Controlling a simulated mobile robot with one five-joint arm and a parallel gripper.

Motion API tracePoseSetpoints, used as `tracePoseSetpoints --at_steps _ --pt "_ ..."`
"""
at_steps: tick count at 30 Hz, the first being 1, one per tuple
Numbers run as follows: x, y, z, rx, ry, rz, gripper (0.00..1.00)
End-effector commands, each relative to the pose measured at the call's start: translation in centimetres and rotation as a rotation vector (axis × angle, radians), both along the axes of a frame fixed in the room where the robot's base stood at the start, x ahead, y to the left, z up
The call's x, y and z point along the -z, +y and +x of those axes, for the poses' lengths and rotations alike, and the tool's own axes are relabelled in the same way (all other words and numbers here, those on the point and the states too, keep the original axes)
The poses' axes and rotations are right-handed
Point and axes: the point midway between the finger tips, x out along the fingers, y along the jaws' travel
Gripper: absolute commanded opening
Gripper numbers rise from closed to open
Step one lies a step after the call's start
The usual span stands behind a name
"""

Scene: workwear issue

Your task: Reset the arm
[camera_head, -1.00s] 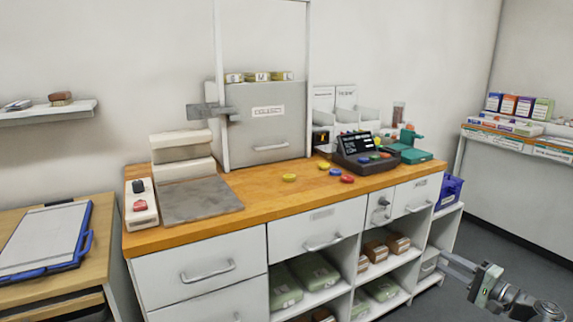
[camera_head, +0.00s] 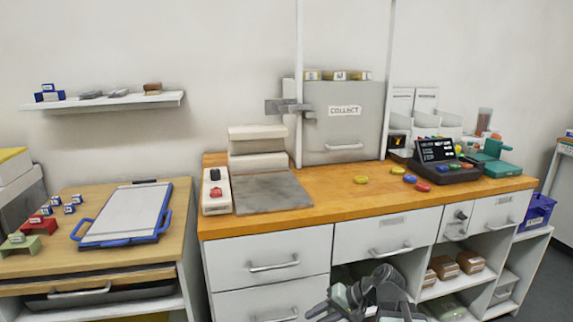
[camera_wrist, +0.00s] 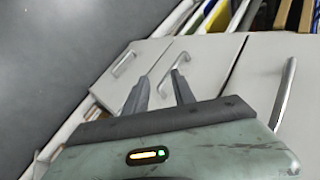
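My gripper (camera_head: 332,304) is low in the head view, in front of the white drawers and open shelves of the counter (camera_head: 265,222). Its fingers point left, and part of my arm is cut off by the bottom edge. In the wrist view, my gripper (camera_wrist: 160,78) has its two dark fingers apart with nothing between them. White cabinet fronts with metal handles (camera_wrist: 180,68) lie beyond the fingertips.
A wooden side table (camera_head: 100,256) with a blue-edged board (camera_head: 130,214) stands at the left. The counter carries a COLLECT cabinet (camera_head: 345,128), a grey mat (camera_head: 270,193) and a dark terminal (camera_head: 446,170). Grey floor (camera_head: 548,280) is open at the lower right.

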Motion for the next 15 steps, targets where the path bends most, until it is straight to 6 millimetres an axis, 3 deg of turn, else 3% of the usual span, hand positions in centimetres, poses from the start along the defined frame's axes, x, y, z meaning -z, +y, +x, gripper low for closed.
tracePoseSetpoints --at_steps 1,4,7,9,13,15 --pt "1.4 1.5 -1.1 -0.056 0.016 -0.085 0.31" --pt "3.8 2.0 -2.6 -0.135 0.042 -0.269 0.31" --pt "5.5 0.1 -3.6 -0.170 0.064 -0.441 0.31" --pt "6.2 -2.7 -4.0 -0.169 0.084 -0.558 0.31" --pt "6.7 -7.6 -4.6 -0.165 0.123 -0.772 0.31" --pt "3.5 -7.4 -4.6 -0.166 0.126 -0.768 0.31"
